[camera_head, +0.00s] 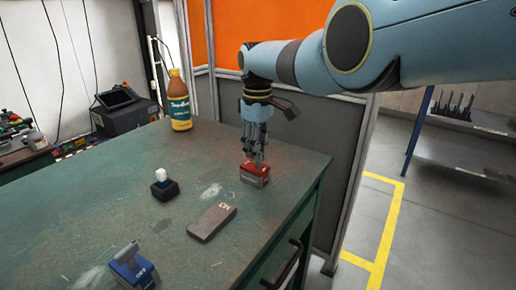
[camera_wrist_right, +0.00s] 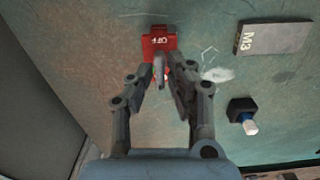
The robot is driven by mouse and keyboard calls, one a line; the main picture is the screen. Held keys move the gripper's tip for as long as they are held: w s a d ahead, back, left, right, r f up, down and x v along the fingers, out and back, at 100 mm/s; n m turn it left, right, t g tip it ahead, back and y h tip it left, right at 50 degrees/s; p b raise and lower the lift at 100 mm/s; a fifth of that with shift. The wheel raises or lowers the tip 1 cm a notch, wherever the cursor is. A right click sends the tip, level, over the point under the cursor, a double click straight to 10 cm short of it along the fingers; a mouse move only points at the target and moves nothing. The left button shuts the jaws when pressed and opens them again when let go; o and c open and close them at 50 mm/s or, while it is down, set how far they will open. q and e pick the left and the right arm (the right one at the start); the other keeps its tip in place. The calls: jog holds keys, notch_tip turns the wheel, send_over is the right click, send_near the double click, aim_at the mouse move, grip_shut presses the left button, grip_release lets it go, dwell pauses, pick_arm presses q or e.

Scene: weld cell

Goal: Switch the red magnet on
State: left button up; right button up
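The red magnet (camera_head: 255,174) is a small red block on the green table near its right edge. In the right wrist view the red magnet (camera_wrist_right: 160,41) shows the word OFF, upside down. A grey lever-like piece (camera_wrist_right: 159,70) shows beside the fingertips. My right gripper (camera_head: 257,158) points down right above the red magnet, its fingertips at the magnet's top. In the wrist view the fingers of my right gripper (camera_wrist_right: 167,62) are close together; whether they pinch the lever is unclear. My left gripper is not in view.
A blue magnet (camera_head: 133,270) marked OFF, a grey M3 block (camera_head: 212,222) and a black block with a white knob (camera_head: 164,186) stand on the table (camera_head: 100,215). A bottle (camera_head: 179,100) stands at the back. Free tabletop lies between them.

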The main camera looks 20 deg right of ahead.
jog(key=shift+o, duration=1.1)
jog(key=shift+r, duration=0.1)
notch_tip(320, 180, up, 12)
